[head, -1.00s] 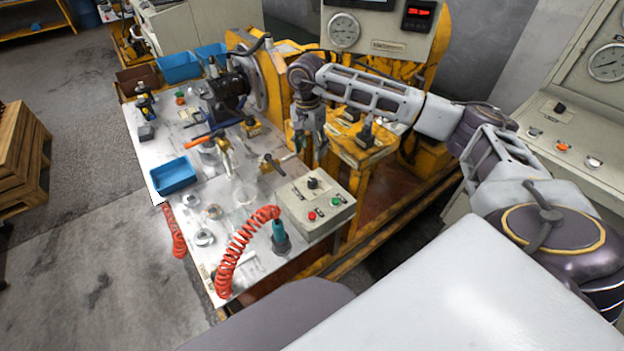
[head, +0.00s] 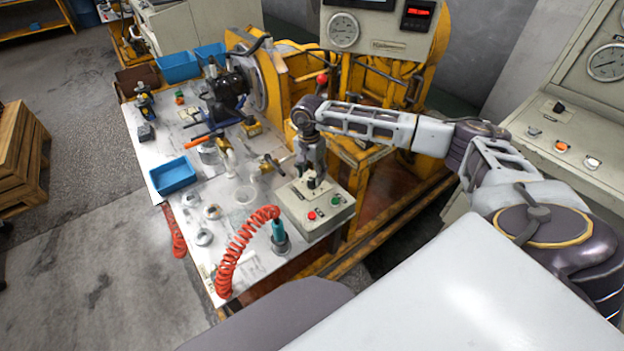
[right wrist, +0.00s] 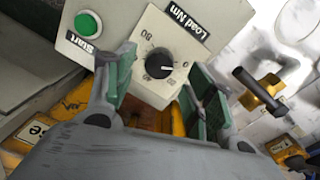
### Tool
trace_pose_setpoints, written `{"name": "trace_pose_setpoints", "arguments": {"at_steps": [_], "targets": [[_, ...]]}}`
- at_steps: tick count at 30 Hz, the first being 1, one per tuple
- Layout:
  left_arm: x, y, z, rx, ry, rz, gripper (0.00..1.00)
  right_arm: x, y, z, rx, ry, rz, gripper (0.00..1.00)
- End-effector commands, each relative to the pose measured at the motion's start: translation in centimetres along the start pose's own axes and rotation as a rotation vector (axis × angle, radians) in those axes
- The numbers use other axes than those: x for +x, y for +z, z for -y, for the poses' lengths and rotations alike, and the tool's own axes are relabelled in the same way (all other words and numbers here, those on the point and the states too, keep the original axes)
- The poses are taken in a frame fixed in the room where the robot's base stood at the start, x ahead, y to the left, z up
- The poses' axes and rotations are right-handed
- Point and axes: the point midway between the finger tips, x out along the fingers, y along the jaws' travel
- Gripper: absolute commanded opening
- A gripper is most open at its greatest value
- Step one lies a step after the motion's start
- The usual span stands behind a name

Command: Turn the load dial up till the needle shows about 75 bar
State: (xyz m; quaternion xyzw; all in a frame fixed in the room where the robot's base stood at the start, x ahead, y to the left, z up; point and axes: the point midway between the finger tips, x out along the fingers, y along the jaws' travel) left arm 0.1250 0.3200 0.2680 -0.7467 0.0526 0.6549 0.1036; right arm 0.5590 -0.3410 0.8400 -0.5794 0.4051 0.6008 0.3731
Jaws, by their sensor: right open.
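The load dial is a dark knob on a light grey control box (head: 338,209) at the table's right edge. My right gripper (head: 313,177) points down over the box. Its two green-padded fingers (right wrist: 160,75) are apart, one on each side of the dial in that view; contact is not clear. A round gauge (head: 343,30) is on the back panel; its needle is too small to read. My left gripper is not in view.
A green Start button (right wrist: 88,24) is beside the dial. A red button (head: 311,216) is also on the box. A red coiled hose (head: 233,250) and a teal tool (head: 278,232) are left of it. Another gauge (head: 607,62) is on the right console.

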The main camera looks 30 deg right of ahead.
Motion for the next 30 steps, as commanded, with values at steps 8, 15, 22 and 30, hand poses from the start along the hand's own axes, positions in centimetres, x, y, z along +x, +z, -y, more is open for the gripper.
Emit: {"name": "trace_pose_setpoints", "arguments": {"at_steps": [8,15,22,30], "targets": [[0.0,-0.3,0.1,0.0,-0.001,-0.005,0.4,2.7,0.0,0.0,0.0,0.001,0.0,0.54],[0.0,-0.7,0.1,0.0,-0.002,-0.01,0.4,3.2,0.0,0.0,0.0,0.0,0.0,0.54],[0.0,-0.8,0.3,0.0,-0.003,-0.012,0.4,3.2,0.0,0.0,0.0,0.0,0.0,0.49],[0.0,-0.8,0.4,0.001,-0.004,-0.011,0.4,3.2,0.0,0.0,0.0,0.0,0.0,0.14]]}}
